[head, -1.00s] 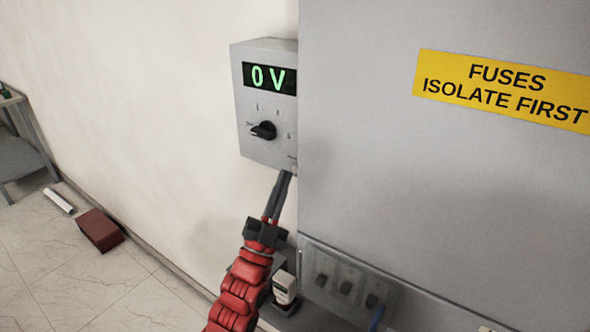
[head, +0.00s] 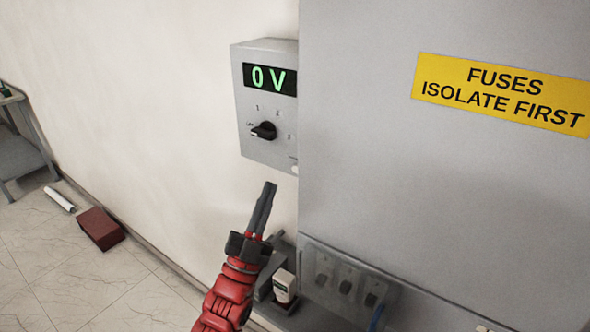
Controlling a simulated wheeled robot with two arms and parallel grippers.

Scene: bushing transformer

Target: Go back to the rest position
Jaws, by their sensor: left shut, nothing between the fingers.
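My left gripper (head: 267,190) is on a red arm that comes up from the bottom of the head view. Its dark fingers are together and hold nothing. It is in front of the pale wall, below the grey control box (head: 267,108) and apart from it. The box shows a green "0 V" on its display (head: 269,79). Its black rotary knob (head: 264,131) has its pointer turned to the left. My right gripper is not in view.
A large grey cabinet (head: 400,170) with a yellow "FUSES ISOLATE FIRST" sign (head: 500,94) fills the right side. Switches on a panel (head: 347,283) and a small white device (head: 285,286) are low near my arm. A brown block (head: 100,228) and white roll (head: 59,199) lie on the floor.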

